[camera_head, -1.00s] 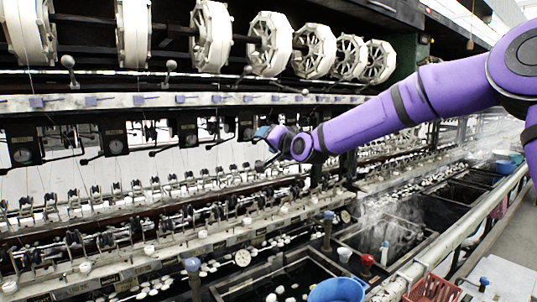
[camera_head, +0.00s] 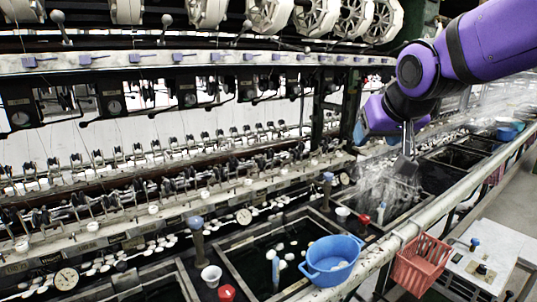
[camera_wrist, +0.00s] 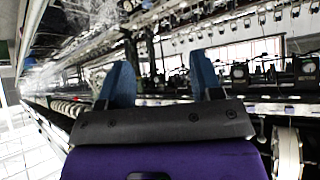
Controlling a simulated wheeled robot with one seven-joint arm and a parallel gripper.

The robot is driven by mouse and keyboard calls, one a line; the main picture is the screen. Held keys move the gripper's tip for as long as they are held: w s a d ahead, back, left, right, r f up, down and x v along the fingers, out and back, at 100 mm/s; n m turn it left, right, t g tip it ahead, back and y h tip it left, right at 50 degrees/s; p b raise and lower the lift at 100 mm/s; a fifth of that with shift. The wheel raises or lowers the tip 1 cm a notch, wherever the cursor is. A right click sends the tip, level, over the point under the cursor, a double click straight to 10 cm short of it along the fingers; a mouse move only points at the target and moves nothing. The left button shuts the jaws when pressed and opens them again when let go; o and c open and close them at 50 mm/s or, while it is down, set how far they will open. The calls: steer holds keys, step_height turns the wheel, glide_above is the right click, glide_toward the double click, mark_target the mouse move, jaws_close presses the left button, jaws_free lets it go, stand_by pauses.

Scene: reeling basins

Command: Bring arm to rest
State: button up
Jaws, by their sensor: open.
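My purple arm reaches in from the upper right of the head view and bends down at the wrist. My gripper (camera_head: 405,165) hangs over the steaming basins at the right. In the wrist view, the two blue fingers of my gripper (camera_wrist: 160,80) stand wide apart with nothing between them.
The reeling machine fills the left and back, with white reels (camera_head: 268,14) above. A blue basin (camera_head: 332,262) sits on the near basin edge. A red basket (camera_head: 422,262) hangs by the pale rail (camera_head: 400,240). A white table (camera_head: 497,258) stands at the right.

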steer(key=s+d+f+g, duration=0.1)
steer(key=s+d, duration=0.3)
steer(key=s, duration=0.6)
steer(key=s+d+f+g, duration=0.2)
steer(key=s+d, duration=0.3)
steer(key=s, duration=0.5)
steer(key=shift+s+d+f+m+g+h, duration=0.3)
steer(key=shift+s+f+m, duration=0.1)
steer(key=shift+f, duration=0.45)
